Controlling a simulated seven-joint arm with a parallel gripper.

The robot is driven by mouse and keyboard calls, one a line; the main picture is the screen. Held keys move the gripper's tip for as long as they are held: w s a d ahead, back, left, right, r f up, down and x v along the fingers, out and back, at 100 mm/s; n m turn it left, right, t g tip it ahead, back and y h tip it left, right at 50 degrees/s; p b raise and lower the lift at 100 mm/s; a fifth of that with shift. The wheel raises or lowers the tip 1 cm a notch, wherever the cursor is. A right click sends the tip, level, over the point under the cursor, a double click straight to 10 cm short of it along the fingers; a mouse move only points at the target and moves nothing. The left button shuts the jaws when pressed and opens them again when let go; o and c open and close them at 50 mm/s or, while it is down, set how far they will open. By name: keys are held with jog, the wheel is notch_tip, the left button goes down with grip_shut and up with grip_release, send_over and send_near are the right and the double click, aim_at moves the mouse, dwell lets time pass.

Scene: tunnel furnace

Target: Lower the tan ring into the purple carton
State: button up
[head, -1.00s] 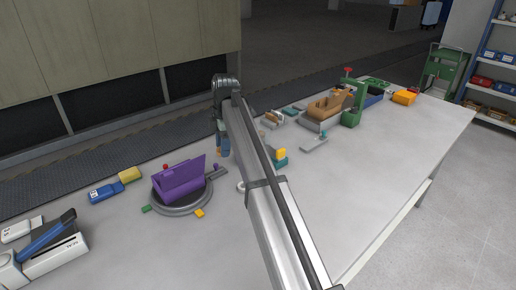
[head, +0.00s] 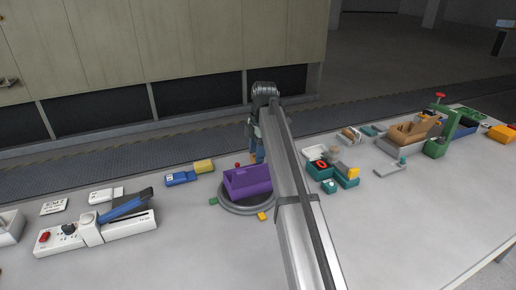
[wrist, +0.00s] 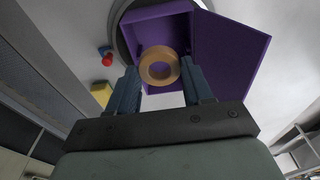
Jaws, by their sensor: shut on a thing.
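The tan ring (wrist: 150,74) is between my gripper's (wrist: 160,72) fingertips in the wrist view, and the gripper is shut on it. Behind it in that view is the open purple carton (wrist: 182,20), with a wide purple flap (wrist: 232,50) out to the right. The ring overlaps the carton's opening; I cannot tell how deep it is. In the head view the carton (head: 247,185) sits just left of my arm. My gripper (head: 256,155) is partly seen at its back right, and the ring is not visible there.
The carton stands on a round grey turntable (head: 238,209). A red knob (head: 237,165) and a yellow-and-blue item (head: 202,166) are nearby. A white machine with a blue lever (head: 125,207) stands left, small teal fixtures (head: 328,186) right. The front of the table is clear.

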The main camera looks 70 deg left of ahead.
jog(key=shift+f, duration=4.55)
jog(key=shift+f, duration=0.45)
jog(key=o, duration=0.9)
jog(key=c, duration=0.4)
jog(key=shift+c, duration=0.2)
jog(key=shift+r, duration=1.6)
notch_tip(320, 180, up, 9)
dwell(0.4)
